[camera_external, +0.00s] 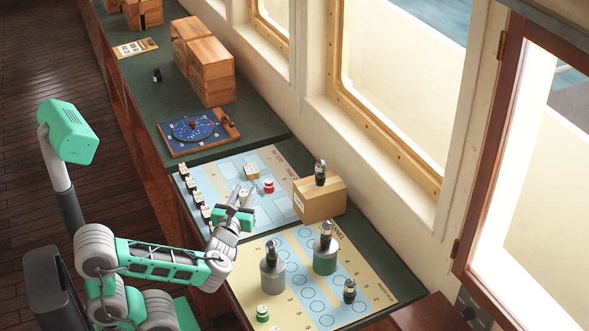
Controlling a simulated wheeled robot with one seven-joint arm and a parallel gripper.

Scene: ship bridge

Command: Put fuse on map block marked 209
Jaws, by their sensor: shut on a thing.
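My gripper (235,213) is over the near part of the pale blue map board (225,174). It is shut on a small pale thing (243,191) at its fingertips; I cannot tell for sure whether this is the fuse. The gripper hides part of it, and I cannot tell how far it is above the board. A small wooden block (252,172) and a red-and-white round piece (269,185) stand just beyond on the board. Several dark blocks with white faces (191,185) line the board's left edge. The marking 209 is too small to read on any of them.
A cardboard box (318,202) with a dark piece (320,171) on top stands right of the gripper. A blue dial board (170,139) and wooden crates (211,75) are farther back.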

